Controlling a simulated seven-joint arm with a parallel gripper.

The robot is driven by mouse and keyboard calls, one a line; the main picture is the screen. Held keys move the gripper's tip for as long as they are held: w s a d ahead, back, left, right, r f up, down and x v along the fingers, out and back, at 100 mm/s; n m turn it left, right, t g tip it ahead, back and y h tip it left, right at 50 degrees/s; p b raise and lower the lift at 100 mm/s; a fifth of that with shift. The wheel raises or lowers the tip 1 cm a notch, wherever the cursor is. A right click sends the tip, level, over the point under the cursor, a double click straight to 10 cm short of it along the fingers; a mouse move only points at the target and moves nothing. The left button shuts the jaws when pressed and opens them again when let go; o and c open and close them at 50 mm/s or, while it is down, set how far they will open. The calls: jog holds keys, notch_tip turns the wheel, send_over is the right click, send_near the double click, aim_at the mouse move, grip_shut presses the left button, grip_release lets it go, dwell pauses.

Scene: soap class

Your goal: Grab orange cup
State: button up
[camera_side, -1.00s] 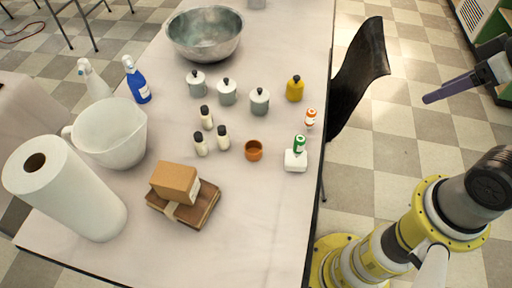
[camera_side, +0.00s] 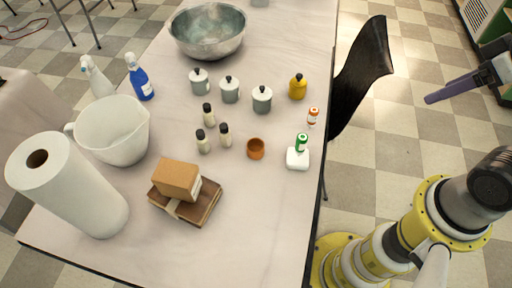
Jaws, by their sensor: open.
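The small orange cup (camera_side: 256,149) stands on the table, near the middle of its right half. It is left of a white block with a green-labelled bottle and right of several small black-capped bottles. My gripper (camera_side: 440,96) is at the upper right, off the table's right side and well apart from the cup. Its purple fingers point left. It is open and holds nothing that I can see. Part of it runs out of the picture on the right.
Around the cup stand the white block (camera_side: 297,158), an orange-white bottle (camera_side: 313,116), small bottles (camera_side: 225,135), grey jars (camera_side: 262,99) and a yellow jar (camera_side: 298,87). Stacked boxes (camera_side: 176,181) lie front left. A black chair (camera_side: 362,75) stands by the right edge. The table's front right is clear.

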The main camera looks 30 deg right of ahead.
jog(key=o, duration=0.3)
